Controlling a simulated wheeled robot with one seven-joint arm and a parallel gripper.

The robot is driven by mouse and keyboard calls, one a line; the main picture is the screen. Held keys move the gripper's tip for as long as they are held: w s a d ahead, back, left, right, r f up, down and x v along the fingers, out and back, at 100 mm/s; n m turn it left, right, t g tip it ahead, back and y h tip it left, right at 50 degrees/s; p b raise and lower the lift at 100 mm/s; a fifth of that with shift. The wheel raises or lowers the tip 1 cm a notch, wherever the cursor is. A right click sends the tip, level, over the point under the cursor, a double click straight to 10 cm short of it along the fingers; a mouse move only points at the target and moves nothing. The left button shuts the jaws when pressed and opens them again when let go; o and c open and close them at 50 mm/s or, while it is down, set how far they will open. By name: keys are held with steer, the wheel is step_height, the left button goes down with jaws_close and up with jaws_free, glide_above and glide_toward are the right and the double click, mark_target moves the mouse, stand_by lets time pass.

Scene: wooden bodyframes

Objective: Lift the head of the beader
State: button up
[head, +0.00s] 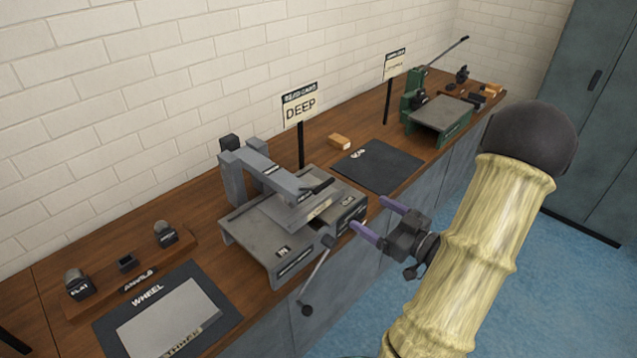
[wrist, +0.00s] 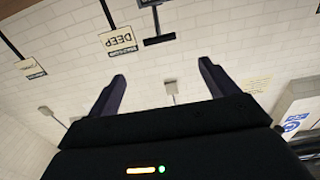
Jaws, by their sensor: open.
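A grey bench machine (head: 275,240) stands on the wooden bench in the head view and looks like the beader; its labels are too small to read surely. Its long grey head arm (head: 270,174) reaches from a rear post forward over the flat bed, with a dark handle at the front end. The head lies low, close above the plate on the bed. My gripper (head: 367,212) is open and empty, just right of the machine's front, apart from the head.
A DEEP sign (head: 300,107) stands behind the machine. A lever with a black knob (head: 306,309) hangs at its front. A dark mat (head: 377,165) and a green machine (head: 437,118) are to the right. An anvil rack (head: 130,270) and WHEEL mat (head: 222,300) are left. Blue floor lies in front.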

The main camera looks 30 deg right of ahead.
mark_target(326, 186)
steer(key=shift+w+a, duration=0.1)
steer(key=shift+w, duration=0.05)
steer(key=p+x, duration=0.3)
steer(key=x, duration=1.4)
steer(key=shift+w, duration=0.15)
